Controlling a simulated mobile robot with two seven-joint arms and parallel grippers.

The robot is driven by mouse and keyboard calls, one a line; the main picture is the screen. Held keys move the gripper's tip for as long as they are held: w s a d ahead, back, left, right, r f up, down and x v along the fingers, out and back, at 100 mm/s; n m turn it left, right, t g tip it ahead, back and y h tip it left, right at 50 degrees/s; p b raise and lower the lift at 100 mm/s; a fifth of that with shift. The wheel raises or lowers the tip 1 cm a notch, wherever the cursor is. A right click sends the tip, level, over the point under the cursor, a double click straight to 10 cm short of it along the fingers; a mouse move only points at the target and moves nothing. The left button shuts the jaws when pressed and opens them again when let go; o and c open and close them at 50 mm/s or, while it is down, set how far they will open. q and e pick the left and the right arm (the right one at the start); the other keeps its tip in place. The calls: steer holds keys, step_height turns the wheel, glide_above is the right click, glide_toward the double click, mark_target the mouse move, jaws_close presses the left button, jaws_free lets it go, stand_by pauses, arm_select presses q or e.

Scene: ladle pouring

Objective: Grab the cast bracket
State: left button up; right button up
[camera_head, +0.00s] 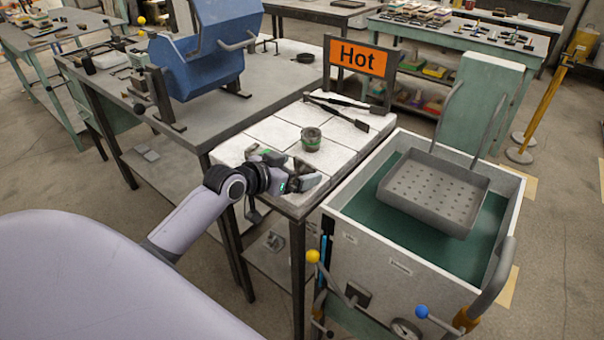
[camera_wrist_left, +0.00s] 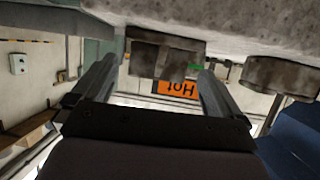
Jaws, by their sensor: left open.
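A grey, blocky cast piece, which looks like the cast bracket (camera_wrist_left: 150,56), shows in the left wrist view, upside down against the pale table top. It sits ahead of and between the two fingers of my left gripper (camera_wrist_left: 158,76); contact cannot be seen. In the head view my left gripper (camera_head: 296,176) is low over the near edge of the white-tiled table (camera_head: 273,131), fingers pointing right. It is open. The bracket is hard to separate from the fingers there. My right gripper is not in view.
A small pot (camera_head: 311,142) stands behind the gripper. Another rounded grey piece (camera_wrist_left: 283,76) is beside the bracket. Tongs (camera_head: 338,113) and an orange "Hot" sign (camera_head: 357,60) are farther back. A tank with a perforated tray (camera_head: 434,188) stands right; a blue furnace (camera_head: 207,55) stands back left.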

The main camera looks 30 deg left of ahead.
mark_target(303, 166)
arm_select(q)
steer(key=shift+x, duration=2.15)
steer(key=shift+d+r, duration=0.1)
steer(key=shift+r, duration=0.05)
steer(key=c, duration=1.1)
steer(key=shift+o, duration=0.2)
steer(key=shift+r, duration=0.15)
